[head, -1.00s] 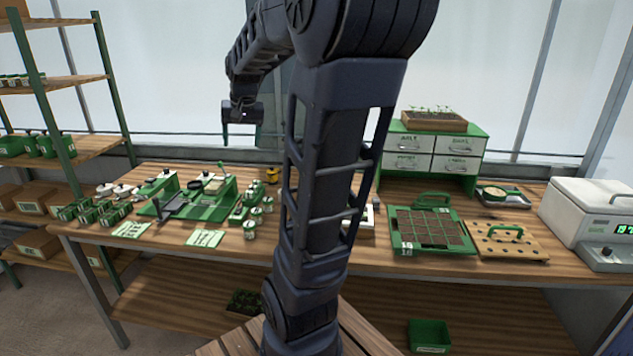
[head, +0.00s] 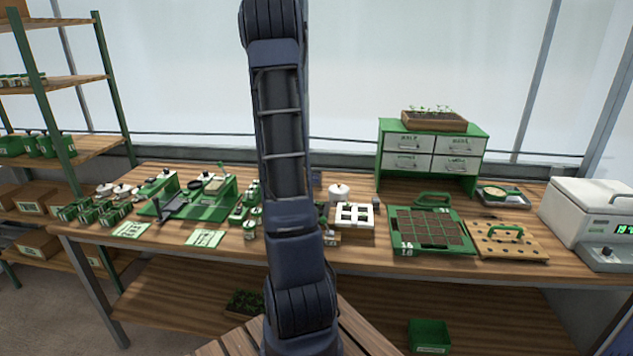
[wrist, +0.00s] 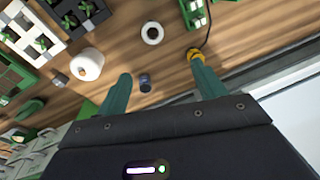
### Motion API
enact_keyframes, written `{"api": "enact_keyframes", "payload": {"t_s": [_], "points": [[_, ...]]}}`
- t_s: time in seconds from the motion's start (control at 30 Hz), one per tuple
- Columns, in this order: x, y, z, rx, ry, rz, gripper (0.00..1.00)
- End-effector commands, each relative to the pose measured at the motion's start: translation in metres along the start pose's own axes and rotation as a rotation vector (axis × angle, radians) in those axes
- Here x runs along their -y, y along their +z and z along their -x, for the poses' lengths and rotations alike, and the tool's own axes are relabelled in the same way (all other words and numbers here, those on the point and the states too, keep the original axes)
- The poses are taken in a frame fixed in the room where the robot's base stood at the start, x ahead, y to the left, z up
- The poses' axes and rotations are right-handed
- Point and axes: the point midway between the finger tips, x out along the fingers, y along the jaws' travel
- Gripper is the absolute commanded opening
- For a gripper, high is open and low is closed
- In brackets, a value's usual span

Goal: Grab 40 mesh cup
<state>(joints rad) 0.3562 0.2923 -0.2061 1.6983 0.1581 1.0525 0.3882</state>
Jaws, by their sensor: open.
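I cannot pick out the 40 mesh cup for certain; labels are too small to read. In the head view, small green-and-white cups (head: 250,228) stand on the bench just left of my arm, some partly hidden by it. A cluster of small green containers (head: 88,212) stands at the bench's left. In the wrist view, my gripper (wrist: 159,67) is open and empty above the bench. A small dark cylinder (wrist: 145,83) shows between its fingers, apart from them. My gripper is outside the head view.
A green seeder (head: 212,208) stands left of my arm. Right of it are a white grid frame (head: 353,222), a white jar (head: 339,191), a green tray (head: 405,247), a holed wooden board (head: 508,250) and a white box (head: 590,205). A white ring-shaped item (wrist: 152,33) lies ahead of my gripper.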

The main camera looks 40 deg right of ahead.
Motion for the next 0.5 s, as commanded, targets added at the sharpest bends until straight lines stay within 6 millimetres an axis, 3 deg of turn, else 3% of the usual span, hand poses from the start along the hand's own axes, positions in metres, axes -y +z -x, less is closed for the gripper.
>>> {"api": "enact_keyframes", "payload": {"t_s": [0.1, 0.5], "points": [[-0.009, -0.038, -0.027, 0.010, 0.021, -0.069, 0.69], [-0.057, -0.149, -0.122, 0.032, 0.092, -0.284, 0.69]]}}
